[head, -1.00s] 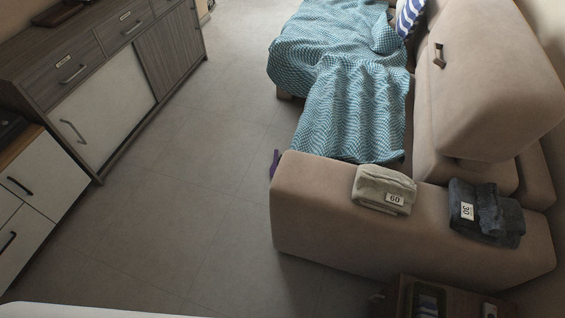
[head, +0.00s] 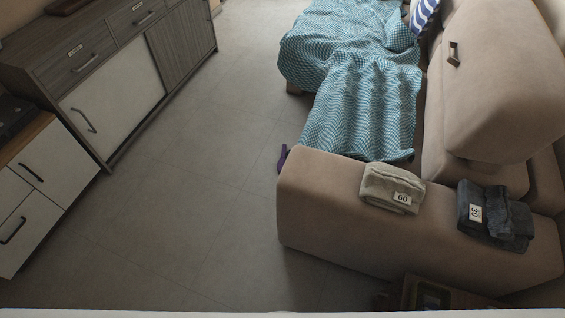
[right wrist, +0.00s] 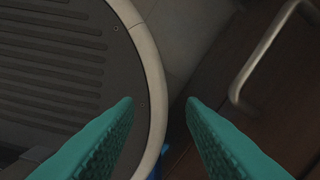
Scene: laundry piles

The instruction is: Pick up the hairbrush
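No hairbrush can be made out for certain. A small purple object (head: 283,157) shows in the head view at the left end of the sofa's near arm, on the floor side. The sofa arm partly hides it, and it is too small to identify. My right gripper (right wrist: 159,104) shows in the right wrist view with two teal fingers spread apart and nothing between them. My left gripper is in neither view.
A beige sofa (head: 330,215) bears a teal blanket (head: 360,100), a light towel (head: 391,187) and a dark towel (head: 494,215). Grey drawers (head: 110,85) line the left. The floor (head: 200,170) between is clear. A metal handle (right wrist: 262,52) is near my right gripper.

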